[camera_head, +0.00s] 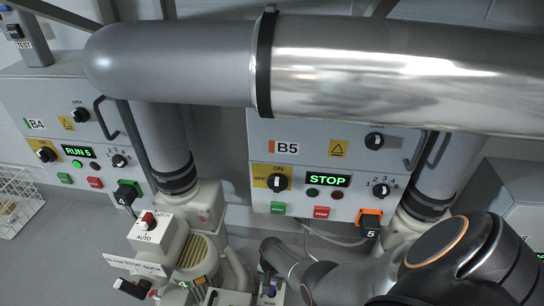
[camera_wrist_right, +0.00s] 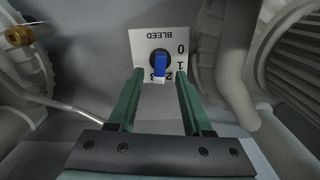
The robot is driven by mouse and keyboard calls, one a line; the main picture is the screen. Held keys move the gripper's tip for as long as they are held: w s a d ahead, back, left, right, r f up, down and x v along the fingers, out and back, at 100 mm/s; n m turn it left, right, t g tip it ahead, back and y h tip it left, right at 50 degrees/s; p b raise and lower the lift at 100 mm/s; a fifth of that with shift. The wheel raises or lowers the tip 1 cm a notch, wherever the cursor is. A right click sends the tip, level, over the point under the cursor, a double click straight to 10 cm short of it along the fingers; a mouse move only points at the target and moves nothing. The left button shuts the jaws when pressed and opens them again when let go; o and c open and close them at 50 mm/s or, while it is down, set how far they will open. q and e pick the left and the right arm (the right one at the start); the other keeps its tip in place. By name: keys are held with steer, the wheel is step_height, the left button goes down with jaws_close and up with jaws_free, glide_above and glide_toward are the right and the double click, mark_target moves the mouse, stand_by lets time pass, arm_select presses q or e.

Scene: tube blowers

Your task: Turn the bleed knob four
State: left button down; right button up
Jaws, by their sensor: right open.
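In the right wrist view, the bleed knob (camera_wrist_right: 160,63) is blue on a dark round base. It sits on a white plate (camera_wrist_right: 146,41) marked BLEED, with numbers from 0 around it. Its bar points down in the picture, towards the 2 and 3; the exact mark is partly hidden. My right gripper (camera_wrist_right: 160,76) is open, its two green fingers on either side of the knob's lower end in the picture. I cannot tell whether they touch it. In the head view, my dark right arm reaches in from the lower right. My left gripper is not in view.
The B4 panel (camera_head: 35,125) shows RUN 5, and the B5 panel (camera_head: 288,148) shows STOP. A large metal pipe (camera_head: 360,65) crosses above both. Ribbed housings and a thin pipe flank the plate in the wrist view.

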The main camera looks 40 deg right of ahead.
arm_select(q)
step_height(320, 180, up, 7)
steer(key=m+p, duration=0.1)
steer(key=p, duration=0.5)
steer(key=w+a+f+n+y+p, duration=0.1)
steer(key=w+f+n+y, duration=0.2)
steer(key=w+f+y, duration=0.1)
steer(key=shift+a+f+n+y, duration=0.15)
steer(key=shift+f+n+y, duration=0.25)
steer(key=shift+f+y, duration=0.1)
arm_select(e)
step_height(320, 180, up, 10)
steer(key=shift+f, duration=0.2)
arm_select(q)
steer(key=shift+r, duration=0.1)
arm_select(e)
steer(key=shift+d, duration=0.1)
